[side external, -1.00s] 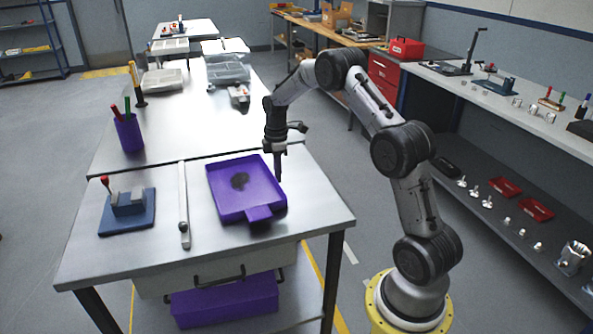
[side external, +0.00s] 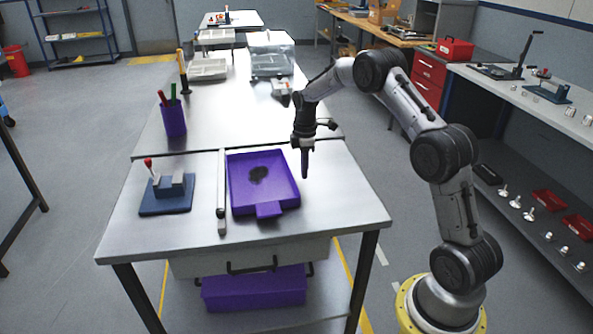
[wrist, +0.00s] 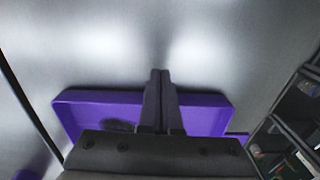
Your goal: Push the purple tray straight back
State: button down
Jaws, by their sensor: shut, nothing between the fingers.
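The purple tray (side external: 287,202) lies flat on the metal table, its tab (side external: 269,209) toward the front edge. A dark round patch (side external: 258,175) marks its floor. Its left side lies close along a light metal bar (side external: 221,195). My gripper (side external: 305,175) is shut and empty, pointing down just outside the tray's right wall. In the wrist view, the fingertips (wrist: 160,73) reach past that wall of the tray (wrist: 80,97), and my gripper's body hides part of the tray. I cannot tell whether fingers and wall touch.
A blue fixture with a red-knobbed lever (side external: 167,205) stands left of the bar. A purple pen cup (side external: 174,120) stands farther back on the left. Bins (side external: 272,60) sit at the far end.

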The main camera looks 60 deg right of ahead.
notch_tip(320, 180, up, 15)
jog(key=a+t, duration=0.1)
jog(key=a, duration=0.1)
jog(key=s+a+r+n+t, duration=0.1)
jog(key=s+a+r+t, duration=0.2)
jog(key=s+a+r, duration=0.9)
jog(key=s+a+m+t, duration=0.2)
jog(key=s+a+m, duration=0.1)
jog(key=s+a, duration=0.65)
jog(key=s+f+m, duration=0.7)
jog(key=s, duration=0.1)
jog(key=shift+s+d+f, duration=0.2)
jog(key=shift+s+f, duration=0.05)
jog(key=shift+s, duration=0.15)
